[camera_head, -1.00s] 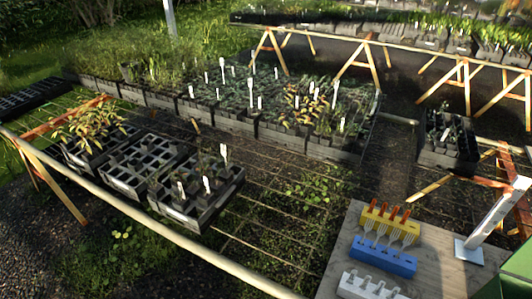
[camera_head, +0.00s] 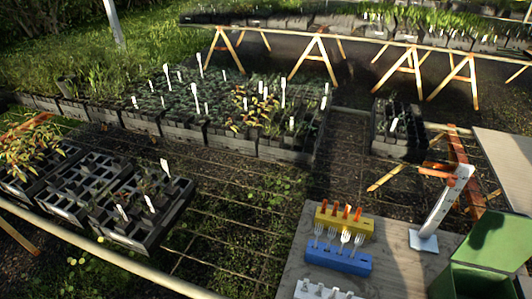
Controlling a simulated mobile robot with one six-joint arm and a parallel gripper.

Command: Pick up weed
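I cannot pick out one sure weed. Low green leafy plants (camera_head: 262,187) grow loose through the wire mesh, right of the near black crates. A few small pale-green leaves (camera_head: 75,290) show on the ground at the lower left. My gripper is not in view, so its state and its distance from any plant do not show.
A wooden table (camera_head: 395,265) at the lower right holds a yellow block (camera_head: 344,222) with orange handles, a blue block (camera_head: 338,260) with forks, a white upright stand (camera_head: 441,210) and a green bin (camera_head: 484,282). Black crates (camera_head: 138,240) stand at left.

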